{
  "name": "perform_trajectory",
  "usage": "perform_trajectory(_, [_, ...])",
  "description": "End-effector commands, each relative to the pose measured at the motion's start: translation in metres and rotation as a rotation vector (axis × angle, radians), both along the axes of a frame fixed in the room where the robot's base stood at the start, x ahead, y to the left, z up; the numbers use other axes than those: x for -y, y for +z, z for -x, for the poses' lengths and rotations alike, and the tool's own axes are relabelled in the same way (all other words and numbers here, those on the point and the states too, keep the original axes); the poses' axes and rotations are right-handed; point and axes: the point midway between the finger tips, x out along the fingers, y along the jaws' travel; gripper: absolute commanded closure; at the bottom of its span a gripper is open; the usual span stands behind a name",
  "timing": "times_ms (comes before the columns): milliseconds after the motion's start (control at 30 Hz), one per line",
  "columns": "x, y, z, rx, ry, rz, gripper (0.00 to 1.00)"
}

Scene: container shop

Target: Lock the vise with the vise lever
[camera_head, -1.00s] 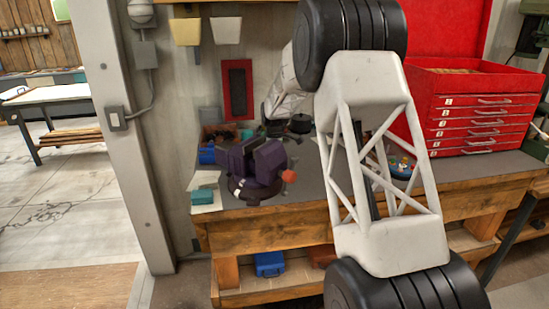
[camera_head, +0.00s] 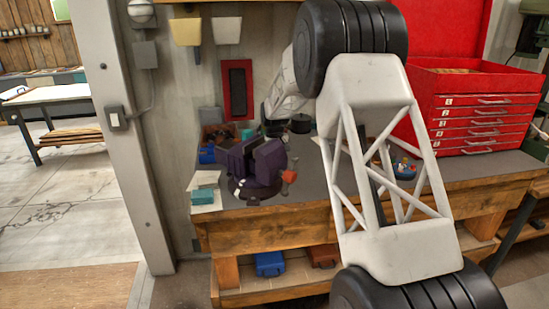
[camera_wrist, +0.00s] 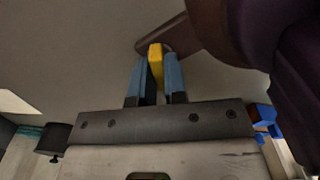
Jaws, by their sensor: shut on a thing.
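The dark purple vise (camera_head: 266,162) stands on the workbench, its orange-red part (camera_head: 289,177) at its right side. In the wrist view the vise (camera_wrist: 300,75) fills the right edge. A brown bar (camera_wrist: 182,35) runs from beside it towards my gripper (camera_wrist: 155,62). The blue fingers are shut on a narrow yellow piece (camera_wrist: 155,53) at the bar's left end, which looks like the grip of the vise lever. How the yellow piece joins the bar is unclear.
A red drawer chest (camera_head: 480,110) stands at the right of the workbench (camera_head: 300,228). A blue bin (camera_head: 207,155) is left of the vise, and a black round object (camera_head: 300,124) is behind it. A teal box (camera_head: 202,196) lies near the bench's left edge.

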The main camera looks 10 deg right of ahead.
Motion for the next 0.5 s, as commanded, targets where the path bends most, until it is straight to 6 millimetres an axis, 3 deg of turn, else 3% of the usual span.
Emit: perform_trajectory(500, [0.0001,0.0015,-0.0003,0.002,-0.053,0.000,1.00])
